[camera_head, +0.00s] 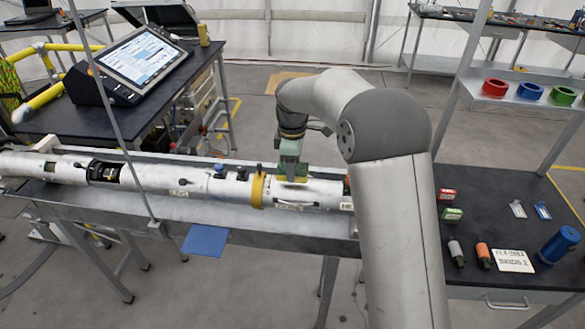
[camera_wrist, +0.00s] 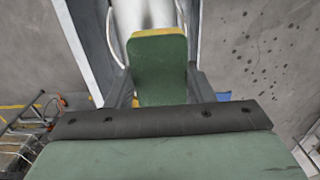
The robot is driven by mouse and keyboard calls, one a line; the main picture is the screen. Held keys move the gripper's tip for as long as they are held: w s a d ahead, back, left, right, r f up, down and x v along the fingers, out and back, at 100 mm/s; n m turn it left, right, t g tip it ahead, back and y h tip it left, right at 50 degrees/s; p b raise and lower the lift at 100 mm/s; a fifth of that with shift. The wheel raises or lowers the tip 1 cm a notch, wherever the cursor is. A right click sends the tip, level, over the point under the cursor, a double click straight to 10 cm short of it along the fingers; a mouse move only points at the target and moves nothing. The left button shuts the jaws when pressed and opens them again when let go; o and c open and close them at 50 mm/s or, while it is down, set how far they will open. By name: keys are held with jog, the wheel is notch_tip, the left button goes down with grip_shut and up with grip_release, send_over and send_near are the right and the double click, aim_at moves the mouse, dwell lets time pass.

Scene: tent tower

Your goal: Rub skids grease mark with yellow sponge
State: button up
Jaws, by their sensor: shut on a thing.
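My gripper (camera_head: 292,160) is shut on the sponge (camera_head: 294,172), just above or on the white pipe (camera_head: 325,192); I cannot tell whether they touch. In the wrist view the sponge (camera_wrist: 160,70) shows a green face and a yellow far edge between my two dark fingers (camera_wrist: 160,88). The pipe (camera_wrist: 148,14) lies beyond it. The pipe rests lengthwise in a grey metal trough (camera_head: 190,208). No grease mark can be made out clearly; the sponge and gripper hide part of the pipe.
A yellow ring (camera_head: 258,190) circles the pipe left of the sponge. A blue sheet (camera_head: 205,241) hangs at the trough's front edge. The black table (camera_head: 500,185) at right holds small boxes, bottles, a blue cylinder (camera_head: 559,244) and a sign (camera_head: 513,261). A monitor (camera_head: 140,55) stands at left.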

jog(key=shift+r+p, duration=1.15)
jog(key=shift+r, duration=0.9)
